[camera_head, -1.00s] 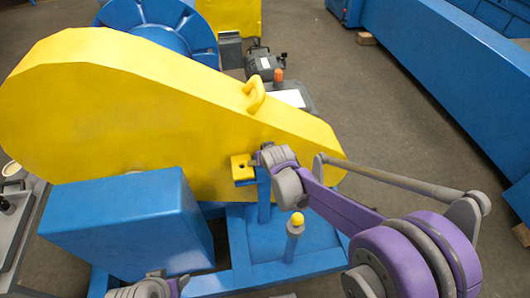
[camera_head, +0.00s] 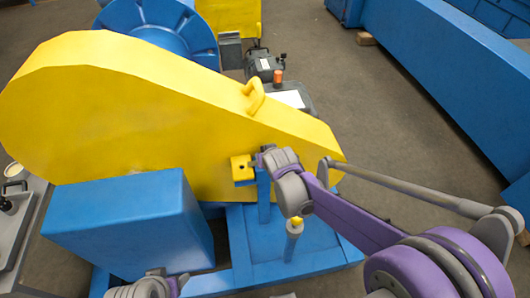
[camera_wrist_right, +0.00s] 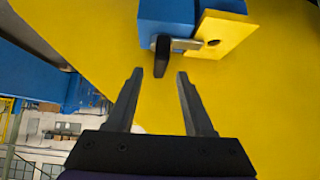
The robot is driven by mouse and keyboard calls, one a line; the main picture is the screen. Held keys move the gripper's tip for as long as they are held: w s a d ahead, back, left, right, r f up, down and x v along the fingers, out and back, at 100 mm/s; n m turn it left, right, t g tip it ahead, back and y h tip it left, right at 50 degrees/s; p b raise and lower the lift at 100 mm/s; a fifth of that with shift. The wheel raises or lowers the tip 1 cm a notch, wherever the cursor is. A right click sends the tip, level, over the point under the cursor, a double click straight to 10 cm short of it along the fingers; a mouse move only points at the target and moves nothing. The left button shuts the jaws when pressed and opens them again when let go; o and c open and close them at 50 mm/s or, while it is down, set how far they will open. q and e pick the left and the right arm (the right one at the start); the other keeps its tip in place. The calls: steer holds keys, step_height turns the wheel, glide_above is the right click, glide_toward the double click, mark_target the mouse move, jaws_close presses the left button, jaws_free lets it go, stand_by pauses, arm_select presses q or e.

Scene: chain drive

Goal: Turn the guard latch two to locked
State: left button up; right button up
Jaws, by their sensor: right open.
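The yellow chain guard (camera_head: 130,110) fills the left and middle of the head view. A yellow plate with a hole (camera_head: 241,168) stands at the top of a blue post (camera_head: 263,195) by its front face. In the right wrist view the plate (camera_wrist_right: 222,38) is next to a blue block (camera_wrist_right: 167,22), with a grey latch bar ending in a black handle (camera_wrist_right: 162,54). My right gripper (camera_wrist_right: 160,78) is open and empty, its fingertips just short of the handle. My left gripper (camera_head: 158,272) is at the bottom edge of the head view; its fingers are unclear.
A blue box (camera_head: 130,225) stands in front of the guard. A yellow-topped knob (camera_head: 296,222) rises from the blue base under my right arm. A yellow handle (camera_head: 255,97) sits on the guard's upper edge. A long blue beam (camera_head: 450,80) lies at right, with open floor between.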

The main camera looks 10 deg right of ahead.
arm_select(q)
step_height(320, 180, up, 2)
steer(key=shift+s+r+p, duration=0.1)
steer(key=shift+r+p, duration=0.1)
steer(key=shift+p, duration=0.55)
arm_select(e)
steer(key=v, duration=0.7)
